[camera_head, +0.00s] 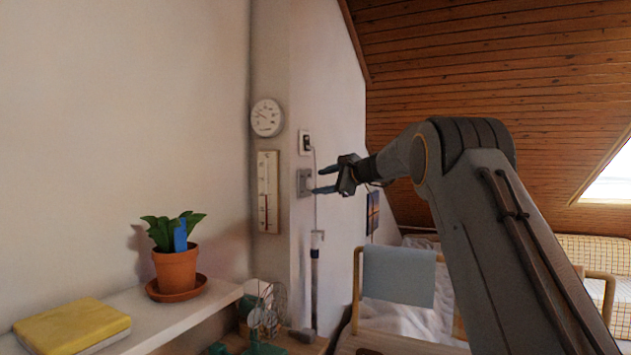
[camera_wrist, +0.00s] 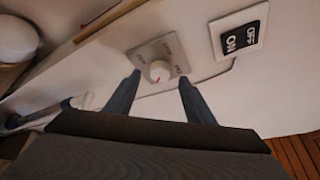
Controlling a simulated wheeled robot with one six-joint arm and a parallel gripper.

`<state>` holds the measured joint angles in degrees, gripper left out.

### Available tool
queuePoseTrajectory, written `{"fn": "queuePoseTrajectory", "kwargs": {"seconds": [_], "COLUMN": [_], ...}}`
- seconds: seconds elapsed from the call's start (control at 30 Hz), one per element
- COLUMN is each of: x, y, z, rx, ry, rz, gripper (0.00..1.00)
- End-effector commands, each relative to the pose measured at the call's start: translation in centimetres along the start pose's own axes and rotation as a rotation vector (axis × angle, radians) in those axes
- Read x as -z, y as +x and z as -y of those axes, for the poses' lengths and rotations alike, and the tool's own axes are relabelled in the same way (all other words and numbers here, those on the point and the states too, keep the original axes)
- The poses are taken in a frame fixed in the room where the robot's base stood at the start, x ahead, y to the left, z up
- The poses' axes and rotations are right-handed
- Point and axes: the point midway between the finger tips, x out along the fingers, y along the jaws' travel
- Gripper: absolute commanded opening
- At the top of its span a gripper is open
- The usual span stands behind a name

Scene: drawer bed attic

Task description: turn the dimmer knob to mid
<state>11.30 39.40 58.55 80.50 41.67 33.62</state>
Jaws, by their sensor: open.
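The plate has small labels too blurred to read. In the wrist view my gripper (camera_wrist: 159,77) is open, with one finger to each side of the knob; I cannot tell if either touches it. In the head view the plate (camera_head: 304,177) shows on the narrow wall, and my gripper (camera_head: 330,176) reaches toward it from the right, its fingers partly covering the plate and hiding the knob.
An ON/OFF switch (camera_wrist: 238,40) sits beside the dimmer plate; in the head view it is just above (camera_head: 305,142). A cable runs down the wall nearby. A round dial (camera_head: 267,117) and a thermometer (camera_head: 268,191) hang left. A potted plant (camera_head: 176,268) stands on the shelf.

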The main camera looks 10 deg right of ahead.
Motion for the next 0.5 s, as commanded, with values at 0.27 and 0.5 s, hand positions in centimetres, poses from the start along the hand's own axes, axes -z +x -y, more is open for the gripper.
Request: {"fn": "queuePoseTrajectory", "kwargs": {"seconds": [0.27,0.5], "x": [-0.1,0.0], "y": [3.0,3.9], "z": [0.0,0.0], "rx": [-0.001,0.000], "ry": [-0.002,0.000], "rz": [0.000,-0.001], "gripper": [0.49,0.49]}}
